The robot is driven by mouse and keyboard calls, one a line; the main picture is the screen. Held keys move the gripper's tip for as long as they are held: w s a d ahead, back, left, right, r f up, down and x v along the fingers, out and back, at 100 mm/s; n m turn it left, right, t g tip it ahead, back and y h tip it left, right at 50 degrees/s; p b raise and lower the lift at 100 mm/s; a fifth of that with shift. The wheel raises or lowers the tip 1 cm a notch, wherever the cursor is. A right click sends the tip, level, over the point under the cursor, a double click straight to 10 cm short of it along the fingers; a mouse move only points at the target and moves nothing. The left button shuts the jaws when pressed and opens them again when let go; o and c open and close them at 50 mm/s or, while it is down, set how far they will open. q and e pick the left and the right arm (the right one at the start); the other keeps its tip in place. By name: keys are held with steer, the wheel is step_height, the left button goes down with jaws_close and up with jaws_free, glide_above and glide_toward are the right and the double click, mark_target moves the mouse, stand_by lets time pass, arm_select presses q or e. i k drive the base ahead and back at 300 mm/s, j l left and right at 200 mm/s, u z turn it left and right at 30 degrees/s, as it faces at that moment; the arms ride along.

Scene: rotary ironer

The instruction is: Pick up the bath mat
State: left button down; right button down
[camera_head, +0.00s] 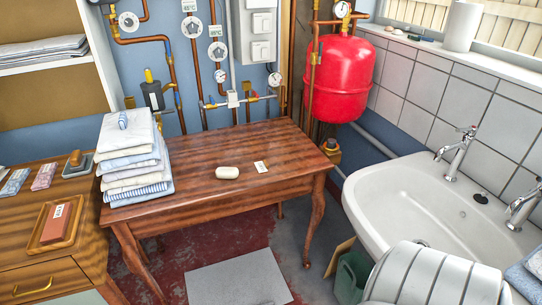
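A light grey, flat rectangular mat (238,280), which looks like the bath mat, lies on the floor in front of the wooden table. Its near part is cut off by the bottom edge of the head view. Nothing lies on the part I see. Neither my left gripper nor my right gripper shows in this view, so I cannot see what they hold.
A drawer cabinet (40,280) stands left, a white sink (400,200) right. A green bin (350,278) stands under the sink.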

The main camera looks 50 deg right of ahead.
mark_target(256, 278)
steer(key=z, duration=1.05)
